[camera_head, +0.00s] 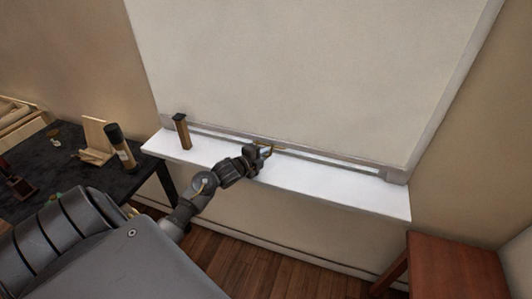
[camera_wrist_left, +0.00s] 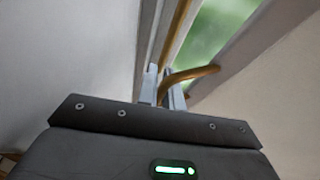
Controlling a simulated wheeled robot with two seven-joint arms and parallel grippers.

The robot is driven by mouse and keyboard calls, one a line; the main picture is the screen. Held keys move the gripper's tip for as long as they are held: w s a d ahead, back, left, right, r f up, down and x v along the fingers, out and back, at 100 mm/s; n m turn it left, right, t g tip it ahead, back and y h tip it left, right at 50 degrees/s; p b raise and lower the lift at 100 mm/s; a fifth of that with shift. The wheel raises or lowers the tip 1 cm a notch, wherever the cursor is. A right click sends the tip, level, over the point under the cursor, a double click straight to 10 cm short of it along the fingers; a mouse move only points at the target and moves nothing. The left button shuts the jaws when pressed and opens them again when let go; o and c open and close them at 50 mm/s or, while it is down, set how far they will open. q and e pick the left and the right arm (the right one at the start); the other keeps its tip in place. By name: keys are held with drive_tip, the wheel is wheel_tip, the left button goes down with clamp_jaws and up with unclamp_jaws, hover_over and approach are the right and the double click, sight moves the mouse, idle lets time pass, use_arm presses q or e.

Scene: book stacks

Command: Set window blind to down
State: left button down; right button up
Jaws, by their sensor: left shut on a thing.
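The window blind (camera_head: 290,75) is a large off-white sheet that hangs almost to the sill in the head view. Only a thin bright strip shows below its lower edge. My left gripper (camera_head: 266,151) is at the blind's lower edge, just above the white sill. In the left wrist view its two fingertips (camera_wrist_left: 163,86) are shut on a curved brass-coloured handle (camera_wrist_left: 195,73). A green outside view shows through the glass beside the handle there. My right gripper is not in view.
The white window sill (camera_head: 330,187) runs under the blind, with a small brown upright object (camera_head: 182,131) at its left. A dark table (camera_head: 70,165) with several items stands at the left. A red-brown wooden table (camera_head: 455,265) stands at the lower right.

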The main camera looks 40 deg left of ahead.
use_arm(q)
drive_tip(key=shift+r, duration=0.15)
drive_tip(key=c, duration=1.5)
unclamp_jaws()
drive_tip(key=shift+c, duration=0.2)
drive_tip(key=shift+s, duration=0.1)
drive_tip(key=shift+s, duration=0.35)
drive_tip(key=b+v, duration=0.2)
drive_tip(key=v, duration=0.8)
drive_tip(key=shift+r, duration=0.1)
